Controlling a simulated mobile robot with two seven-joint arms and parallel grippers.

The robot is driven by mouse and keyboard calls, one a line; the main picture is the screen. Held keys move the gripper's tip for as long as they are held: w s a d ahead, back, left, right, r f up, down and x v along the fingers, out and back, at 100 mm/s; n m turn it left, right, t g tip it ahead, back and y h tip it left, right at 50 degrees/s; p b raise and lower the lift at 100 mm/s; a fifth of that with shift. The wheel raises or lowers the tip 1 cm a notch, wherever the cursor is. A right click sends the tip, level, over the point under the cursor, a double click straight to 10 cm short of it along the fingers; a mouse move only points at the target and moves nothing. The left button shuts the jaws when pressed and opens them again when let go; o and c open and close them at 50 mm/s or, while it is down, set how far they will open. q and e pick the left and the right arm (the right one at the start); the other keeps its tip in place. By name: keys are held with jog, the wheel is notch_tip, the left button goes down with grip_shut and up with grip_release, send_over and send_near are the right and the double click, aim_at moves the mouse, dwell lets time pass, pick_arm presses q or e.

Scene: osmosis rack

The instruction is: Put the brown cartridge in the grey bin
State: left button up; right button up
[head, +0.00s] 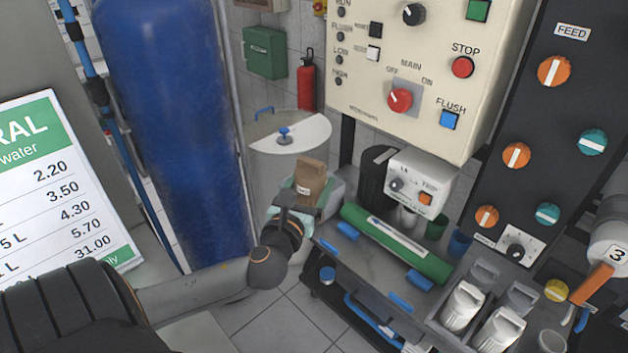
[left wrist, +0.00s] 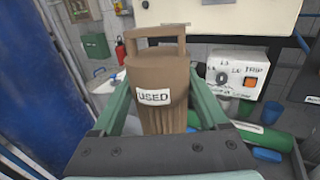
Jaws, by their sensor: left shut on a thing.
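The brown cartridge (head: 311,172) has a loop handle on top and a white label. In the left wrist view the brown cartridge (left wrist: 158,72) stands upright between the green fingers, and its label reads "USED". My left gripper (head: 303,198) is shut on it and holds it in front of the rack, left of the green cylinder. The cartridge's lower end is hidden by the gripper. A pale container with a half-round lid (head: 287,139) and blue knob stands behind the cartridge. My right gripper is not in view.
The cream control panel (head: 425,60) overhangs the shelf at right. A green cylinder (head: 385,242) lies on the shelf (head: 350,262). Several white cartridges (head: 462,305) stand at the lower right. Tiled floor is open below.

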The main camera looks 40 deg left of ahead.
pick_arm(q)
jog(key=w+a+f+n+y, duration=0.2)
jog(key=w+a+f, duration=0.1)
jog(key=w+a, duration=0.55)
jog(key=w+a+f+b, duration=0.2)
jog(key=w+f+b, duration=0.2)
jog(key=f, duration=0.4)
jog(key=shift+a+f+g, duration=0.2)
jog(key=shift+a+g, duration=0.1)
jog(key=shift+g, duration=0.1)
jog(key=shift+w+f+b, duration=0.1)
jog(key=shift+b, duration=0.25)
jog(key=shift+f, duration=0.15)
jog(key=o, duration=1.6)
jog(key=shift+c, duration=0.2)
